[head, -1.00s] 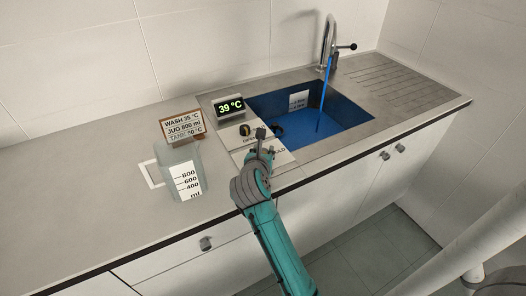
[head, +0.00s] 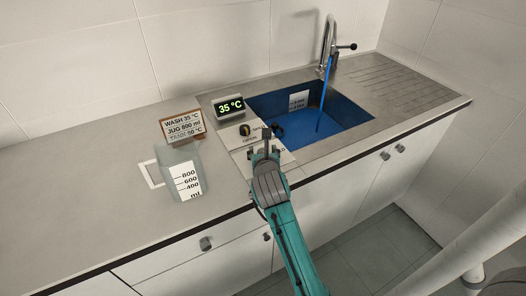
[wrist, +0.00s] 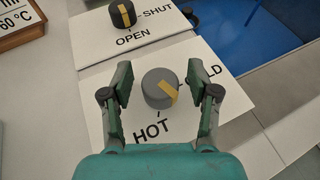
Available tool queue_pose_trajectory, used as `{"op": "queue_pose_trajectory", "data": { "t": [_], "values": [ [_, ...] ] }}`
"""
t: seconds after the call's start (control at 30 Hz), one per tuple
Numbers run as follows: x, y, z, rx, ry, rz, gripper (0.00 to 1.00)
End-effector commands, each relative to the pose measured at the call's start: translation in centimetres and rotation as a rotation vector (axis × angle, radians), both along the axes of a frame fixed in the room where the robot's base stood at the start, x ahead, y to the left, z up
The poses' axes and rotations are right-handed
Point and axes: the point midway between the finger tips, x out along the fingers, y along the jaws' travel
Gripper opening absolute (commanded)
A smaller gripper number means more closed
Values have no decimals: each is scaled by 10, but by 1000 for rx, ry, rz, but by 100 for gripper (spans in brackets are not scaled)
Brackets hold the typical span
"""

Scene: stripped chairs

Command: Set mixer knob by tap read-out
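The mixer knob (wrist: 154,88) is a grey round knob with a yellow slanting mark, on a white plate (wrist: 225,95) lettered HOT and COLD. In the wrist view my gripper (wrist: 160,80) is open, one finger on each side of the knob, with visible gaps between. In the head view my gripper (head: 268,146) is over this plate and hides most of the knob. The read-out (head: 230,106) beside the sink shows 35 °C in green. The tap (head: 329,45) runs a blue stream into the sink. A card (head: 183,126) reads WASH 35 °C and JUG 800 ml.
A second dark knob (wrist: 123,14), labelled OPEN and SHUT, sits just beyond the mixer plate. A clear jug (head: 180,172) with a marked scale stands left of the plates. The sink basin (head: 345,108) lies to the right. The left counter is mostly clear.

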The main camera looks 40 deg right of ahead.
Motion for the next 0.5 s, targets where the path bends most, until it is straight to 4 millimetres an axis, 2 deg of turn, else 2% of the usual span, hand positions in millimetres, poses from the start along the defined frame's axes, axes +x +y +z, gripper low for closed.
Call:
{"op": "queue_pose_trajectory", "data": {
  "t": [0.3, 0.5],
  "values": [
    [-2, 2, 1, 0, 0, 0, 62],
    [-18, 16, 10, 0, -1, 2, 62]
  ]
}}
